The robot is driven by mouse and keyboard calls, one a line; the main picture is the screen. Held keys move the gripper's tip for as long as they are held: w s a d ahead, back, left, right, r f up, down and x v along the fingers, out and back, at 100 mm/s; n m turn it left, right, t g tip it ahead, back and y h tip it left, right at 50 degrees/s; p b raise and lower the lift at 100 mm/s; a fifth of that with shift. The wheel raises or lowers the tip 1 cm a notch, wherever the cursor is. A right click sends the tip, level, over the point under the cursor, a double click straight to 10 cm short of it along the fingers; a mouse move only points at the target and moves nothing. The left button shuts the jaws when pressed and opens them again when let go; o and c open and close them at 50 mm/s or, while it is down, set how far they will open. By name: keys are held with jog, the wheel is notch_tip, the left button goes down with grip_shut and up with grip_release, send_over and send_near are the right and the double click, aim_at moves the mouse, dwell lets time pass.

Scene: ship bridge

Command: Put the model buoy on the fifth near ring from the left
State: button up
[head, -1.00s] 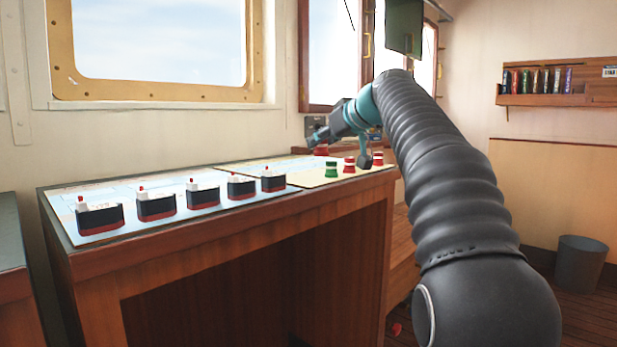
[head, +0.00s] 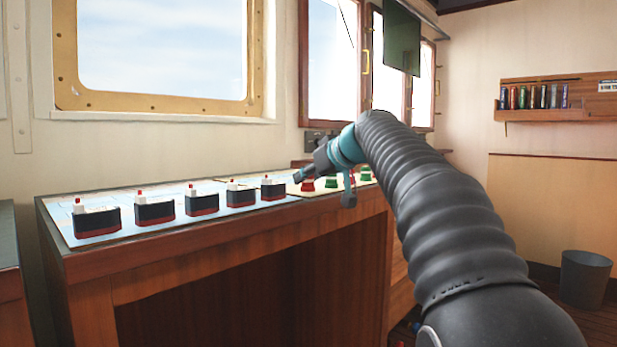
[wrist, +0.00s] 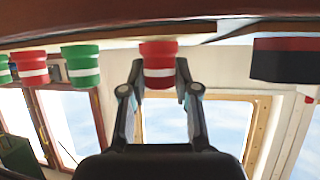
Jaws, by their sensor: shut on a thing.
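My gripper (wrist: 158,98) is shut on a red model buoy with a white band (wrist: 159,52), one finger on each side. In the head view this buoy (head: 307,185) is upright, very low over the desk's chart, just right of the rightmost ship model (head: 272,190). I cannot tell whether its base touches. Other buoys stand to its right: a green one (head: 331,182), a red one partly hidden by my finger, and a green one (head: 365,174). They also show in the wrist view, which is upside down. No rings can be made out.
Several black, red and white ship models stand in a row on the left chart, such as the leftmost one (head: 97,221). The wooden desk (head: 200,245) has its near edge in front of them. A dark hanging screen (head: 401,38) is above my arm.

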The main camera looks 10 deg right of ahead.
jog(key=o, duration=0.9)
jog(key=shift+f, duration=0.1)
jog(key=v, duration=1.3)
jog(key=shift+s+a+r+p, duration=0.25)
jog(key=shift+s+p, duration=0.15)
jog(key=shift+s, duration=0.05)
jog(key=s+a+f+m+g+h, duration=0.1)
jog(key=s+f, duration=0.3)
jog(key=f, duration=0.2)
jog(key=s+a+f+m+g, duration=0.1)
jog(key=s+a+f, duration=0.1)
jog(key=s+f, duration=0.2)
jog(key=s+a+f+m+g+h, duration=0.1)
jog(key=s+f, duration=0.4)
jog(key=f, duration=0.3)
jog(key=shift+a+f+h, duration=0.3)
jog(key=shift+a+f, duration=0.1)
jog(key=shift+o, duration=0.9)
jog(key=s+f+m+g+h, duration=0.1)
jog(key=s+f, duration=0.7)
jog(key=f, duration=0.3)
jog(key=s+f+m+g+h, duration=0.1)
jog(key=s+f+g, duration=0.1)
jog(key=s+f, duration=0.6)
notch_tip(320, 180, down, 3)
jog(key=shift+d+f+h, duration=0.1)
jog(key=shift+d+h, duration=0.1)
jog(key=shift+h, duration=0.2)
